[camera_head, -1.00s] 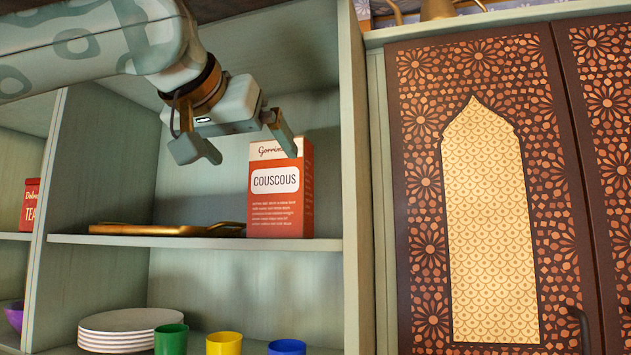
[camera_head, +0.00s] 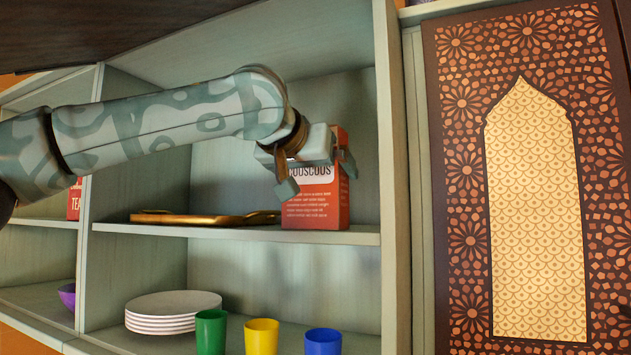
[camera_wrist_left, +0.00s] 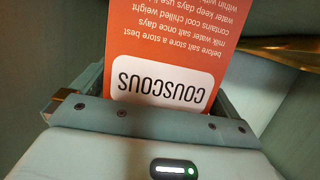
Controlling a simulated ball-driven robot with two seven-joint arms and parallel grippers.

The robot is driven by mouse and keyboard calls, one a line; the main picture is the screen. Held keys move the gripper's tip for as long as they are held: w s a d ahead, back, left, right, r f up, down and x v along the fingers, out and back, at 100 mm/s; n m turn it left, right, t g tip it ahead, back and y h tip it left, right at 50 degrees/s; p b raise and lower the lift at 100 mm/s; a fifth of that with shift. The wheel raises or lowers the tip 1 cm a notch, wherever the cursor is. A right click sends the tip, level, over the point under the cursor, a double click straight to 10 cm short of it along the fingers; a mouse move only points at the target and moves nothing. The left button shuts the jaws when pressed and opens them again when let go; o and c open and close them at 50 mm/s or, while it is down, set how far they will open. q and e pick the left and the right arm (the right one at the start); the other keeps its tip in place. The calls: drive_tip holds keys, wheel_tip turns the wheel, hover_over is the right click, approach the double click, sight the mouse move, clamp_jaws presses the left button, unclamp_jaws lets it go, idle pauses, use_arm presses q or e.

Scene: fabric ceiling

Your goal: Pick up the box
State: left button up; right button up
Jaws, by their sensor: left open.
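The box is an orange couscous carton (camera_head: 316,207) with a white label, standing upright on the middle shelf near the right wall of the cabinet. My left gripper (camera_head: 318,176) is open in front of the carton's upper part and hides some of it. In the left wrist view the carton (camera_wrist_left: 165,45) appears upside down, between the open jaws. I cannot tell whether the fingers touch it. My right gripper is not in view.
A golden tray (camera_head: 190,218) lies left of the carton on the same shelf. White plates (camera_head: 173,303) and green, yellow and blue cups (camera_head: 262,337) stand on the shelf below. The cabinet's right wall (camera_head: 392,150) is close to the carton.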

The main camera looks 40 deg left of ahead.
use_arm(q)
drive_tip(key=shift+w, duration=0.15)
drive_tip(key=c, duration=0.9)
drive_tip(key=shift+a+r, duration=0.15)
drive_tip(key=shift+r, duration=0.1)
wheel_tip(320, 180, up, 11)
drive_tip(key=p, duration=0.4)
drive_tip(key=shift+s+a+p, duration=0.3)
drive_tip(key=shift+s+a, duration=0.35)
drive_tip(key=shift+a, duration=2.6)
drive_tip(key=shift+s+a+p, duration=0.35)
drive_tip(key=shift+s+a, duration=0.35)
drive_tip(key=shift+a, duration=2.5)
drive_tip(key=shift+s+a+p, duration=0.3)
drive_tip(key=shift+s+a, duration=0.35)
drive_tip(key=shift+a, duration=2.6)
